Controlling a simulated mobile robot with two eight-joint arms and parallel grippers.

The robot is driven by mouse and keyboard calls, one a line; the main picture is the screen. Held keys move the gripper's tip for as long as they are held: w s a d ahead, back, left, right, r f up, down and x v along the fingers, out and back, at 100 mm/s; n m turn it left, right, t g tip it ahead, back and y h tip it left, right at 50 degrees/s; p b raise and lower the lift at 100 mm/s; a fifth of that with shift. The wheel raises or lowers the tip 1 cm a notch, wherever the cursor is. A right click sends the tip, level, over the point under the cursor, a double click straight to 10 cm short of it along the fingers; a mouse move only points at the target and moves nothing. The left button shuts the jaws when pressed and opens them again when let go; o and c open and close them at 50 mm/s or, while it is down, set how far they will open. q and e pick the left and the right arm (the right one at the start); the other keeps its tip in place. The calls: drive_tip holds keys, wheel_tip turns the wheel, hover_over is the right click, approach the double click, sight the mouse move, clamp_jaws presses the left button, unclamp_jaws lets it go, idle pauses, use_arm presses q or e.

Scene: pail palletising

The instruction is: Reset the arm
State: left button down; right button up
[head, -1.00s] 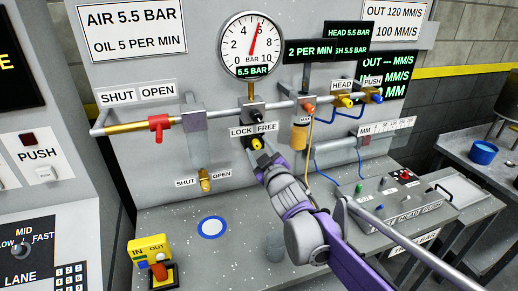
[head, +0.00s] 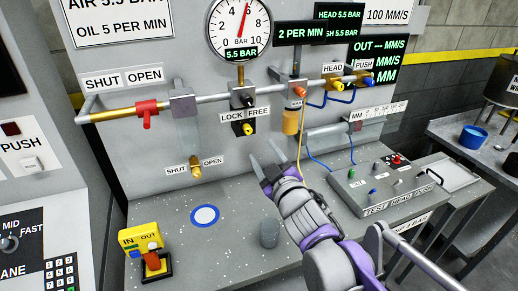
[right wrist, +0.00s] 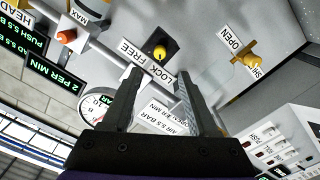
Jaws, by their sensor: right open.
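My right gripper (head: 262,163) is open and empty in the head view. It is apart from the panel, below and right of the yellow knob (head: 247,128) under the LOCK / FREE label (head: 245,115). In the right wrist view, its two fingers (right wrist: 155,100) stand apart with nothing between them, and the yellow knob (right wrist: 160,52) shows beyond their tips. My right arm reaches in from the lower right over the bench. My left gripper is not in view.
A pipe with a red valve handle (head: 147,114) and a pressure gauge (head: 239,27) crosses the panel. On the bench are a grey cylinder (head: 269,233), a blue-ringed disc (head: 205,216), a yellow IN/OUT switch (head: 142,240) and a grey control box (head: 385,185).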

drive_tip(key=shift+s, duration=0.2)
drive_tip(key=s+d+f+m+g+h, duration=0.65)
drive_tip(key=s+d+f, duration=0.6)
drive_tip(key=f, duration=0.35)
drive_tip(key=s+d+f+m+g, duration=0.1)
drive_tip(key=s+f+m+g, duration=0.3)
drive_tip(key=s+f, duration=0.7)
drive_tip(key=s+g+y, duration=0.1)
drive_tip(key=s, duration=0.2)
drive_tip(key=shift+s+d+f, duration=0.2)
drive_tip(key=shift+s, duration=0.15)
